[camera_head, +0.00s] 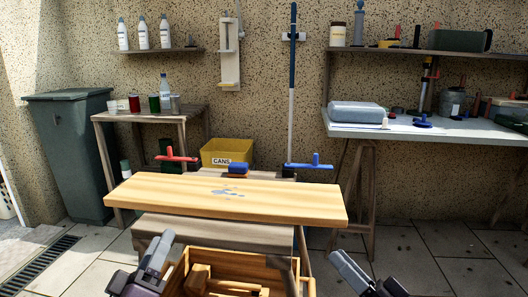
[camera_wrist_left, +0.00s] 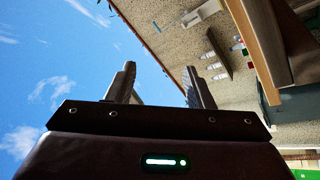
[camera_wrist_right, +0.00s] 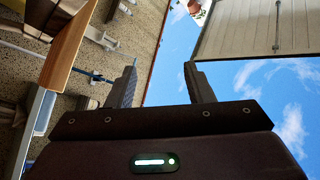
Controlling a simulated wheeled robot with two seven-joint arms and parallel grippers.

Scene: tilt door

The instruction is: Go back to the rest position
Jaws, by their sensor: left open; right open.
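My left gripper (camera_head: 155,258) is at the lower left of the head view, in front of the workbench and left of the wooden toolbox. Its two fingers stand apart with nothing between them in the left wrist view (camera_wrist_left: 160,85). My right gripper (camera_head: 350,272) is at the lower right of the head view, right of the toolbox. Its fingers are also apart and empty in the right wrist view (camera_wrist_right: 160,85). Both grippers are clear of the wooden board (camera_head: 270,197), which lies across the workbench with grey stains on its top.
The toolbox (camera_head: 190,262) sits low between my grippers with a wooden mallet inside. Red and blue clamps (camera_head: 308,164) and a yellow cans bin (camera_head: 227,152) are behind the board. A side table (camera_head: 180,112) and a long bench (camera_head: 430,130) stand further back.

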